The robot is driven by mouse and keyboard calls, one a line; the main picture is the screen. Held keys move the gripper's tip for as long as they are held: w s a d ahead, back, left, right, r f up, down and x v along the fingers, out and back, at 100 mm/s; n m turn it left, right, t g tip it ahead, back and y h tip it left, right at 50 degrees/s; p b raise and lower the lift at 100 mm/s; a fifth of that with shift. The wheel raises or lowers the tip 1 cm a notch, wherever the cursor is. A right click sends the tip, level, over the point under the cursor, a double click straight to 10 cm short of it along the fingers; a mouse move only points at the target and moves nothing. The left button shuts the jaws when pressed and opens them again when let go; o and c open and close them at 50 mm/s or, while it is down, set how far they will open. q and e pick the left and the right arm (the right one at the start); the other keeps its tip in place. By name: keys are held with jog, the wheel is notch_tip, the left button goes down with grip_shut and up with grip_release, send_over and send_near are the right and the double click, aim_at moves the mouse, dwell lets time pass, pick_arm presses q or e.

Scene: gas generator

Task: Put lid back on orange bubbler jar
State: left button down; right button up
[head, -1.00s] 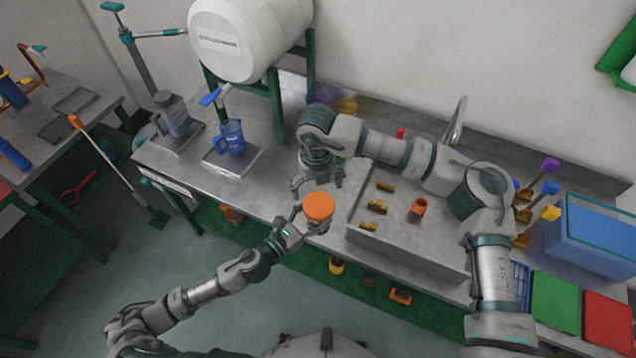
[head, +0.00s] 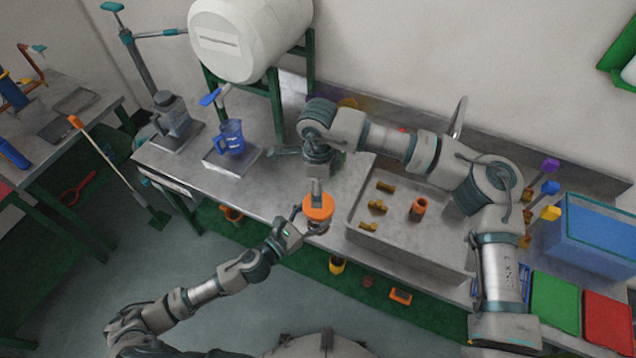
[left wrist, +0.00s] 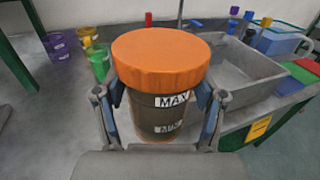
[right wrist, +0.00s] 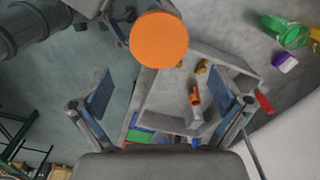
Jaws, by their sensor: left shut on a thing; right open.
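The orange bubbler jar (left wrist: 158,118) is a dark, translucent cup with MAX and MIN labels, upright in the left wrist view. Its orange lid (left wrist: 160,60) sits on top with no visible gap; whether it is screwed tight I cannot tell. In the head view the lid (head: 319,207) is near the bench's front edge. My left gripper (head: 307,223) is shut on the jar's body, one finger on each side. My right gripper (right wrist: 164,95) is open and empty above the jar; the lid (right wrist: 158,40) shows beyond its fingers, not between them. In the head view a right finger partly covers the lid.
A grey tray (head: 365,232) with brass fittings and an orange part (head: 418,206) lies right of the jar. The bench between jug and jar is mostly clear.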

jog(key=shift+f, duration=4)
jog(key=c, duration=1.1)
jog(key=shift+m, duration=0.3)
jog(key=o, duration=1.1)
jog(key=shift+r, duration=0.15)
notch_tip(320, 180, up, 12)
jog(key=shift+f, duration=0.2)
